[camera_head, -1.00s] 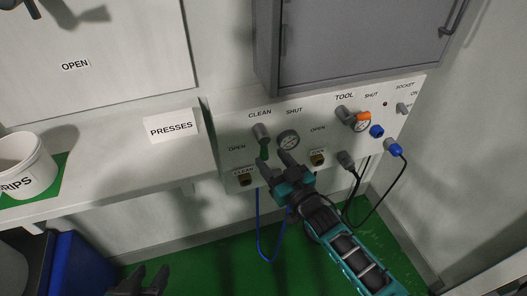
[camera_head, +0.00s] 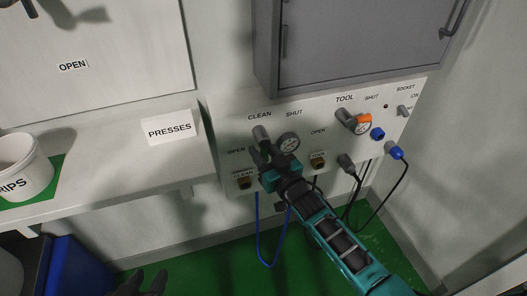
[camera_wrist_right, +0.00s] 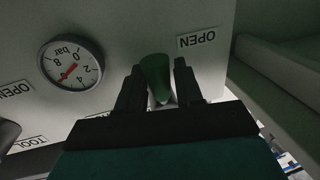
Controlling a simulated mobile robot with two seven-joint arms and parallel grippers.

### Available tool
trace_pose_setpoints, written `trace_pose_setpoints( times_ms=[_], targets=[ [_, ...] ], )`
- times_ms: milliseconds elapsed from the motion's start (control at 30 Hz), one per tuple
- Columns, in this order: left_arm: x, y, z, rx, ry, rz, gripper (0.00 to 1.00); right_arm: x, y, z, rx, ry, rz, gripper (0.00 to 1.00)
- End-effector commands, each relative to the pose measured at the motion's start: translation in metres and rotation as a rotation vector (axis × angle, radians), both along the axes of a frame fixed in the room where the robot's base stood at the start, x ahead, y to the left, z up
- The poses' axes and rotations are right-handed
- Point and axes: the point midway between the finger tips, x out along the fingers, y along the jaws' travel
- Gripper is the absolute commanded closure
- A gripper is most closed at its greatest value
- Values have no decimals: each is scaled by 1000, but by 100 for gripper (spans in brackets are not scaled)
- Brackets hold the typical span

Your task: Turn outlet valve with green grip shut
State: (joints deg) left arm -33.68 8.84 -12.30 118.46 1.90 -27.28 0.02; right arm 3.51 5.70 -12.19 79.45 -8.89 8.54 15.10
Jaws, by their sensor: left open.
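The outlet valve's grey body (camera_head: 260,132) is on the white panel under the CLEAN and SHUT labels. Its green grip (camera_wrist_right: 156,75) points down between the fingers of my right gripper (camera_wrist_right: 158,85) in the wrist view, on the side of the OPEN label (camera_wrist_right: 197,39). Little room shows between grip and fingers; whether they press on it is unclear. In the head view my right gripper (camera_head: 263,155) reaches the valve and hides most of the green grip. My left gripper (camera_head: 140,285) is open and empty at the bottom edge, away from the panel.
A pressure gauge (camera_head: 289,142) sits right beside the valve. A second valve with an orange grip (camera_head: 363,118) is further right. A grey cabinet (camera_head: 355,45) hangs above the panel. A blue hose (camera_head: 260,235) hangs below. A counter with a white bucket (camera_head: 22,165) is at left.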

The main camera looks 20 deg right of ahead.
Motion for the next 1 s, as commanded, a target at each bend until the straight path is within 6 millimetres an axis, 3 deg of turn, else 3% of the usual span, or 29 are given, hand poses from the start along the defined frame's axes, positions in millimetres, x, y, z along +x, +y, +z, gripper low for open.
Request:
trace_pose_setpoints(
  times_ms=[233,633,1000],
  targets=[
    [0,1,0,2,1,-1,57,0,0,0,0,0,0,95],
    [-2,0,8,1,6,-1,57,0,-3,3,-83,-3,0,95],
    [-2,-2,34,-8,6,5,57,0,-15,6,-385,-12,0,95]
  ],
)
